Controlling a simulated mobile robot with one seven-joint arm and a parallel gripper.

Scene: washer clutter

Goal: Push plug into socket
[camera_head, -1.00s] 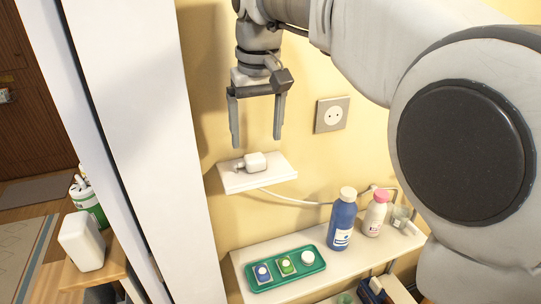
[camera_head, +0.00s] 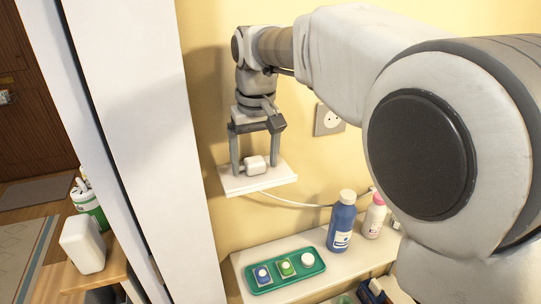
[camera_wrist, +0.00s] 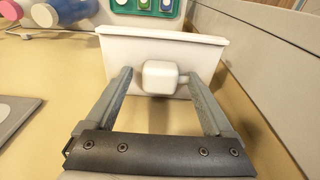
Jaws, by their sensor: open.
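The white plug (camera_head: 255,165) lies on a small white wall shelf (camera_head: 270,183), with its cord hanging away to the right. My gripper (camera_head: 256,168) is open and points down at the shelf, its two fingers on either side of the plug. In the wrist view the plug (camera_wrist: 160,77) sits between the open fingertips (camera_wrist: 158,80), its right end close to the right finger. I cannot tell whether a finger touches it. The socket (camera_head: 329,119) is a grey square plate on the yellow wall, right of my gripper and partly hidden by my arm.
A lower shelf (camera_head: 300,285) holds a green tray (camera_head: 262,284) with several small items, a blue bottle (camera_head: 341,222) and a white bottle with a pink cap (camera_head: 373,217). A white panel (camera_head: 135,100) stands left of the small shelf. The wall between plug and socket is clear.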

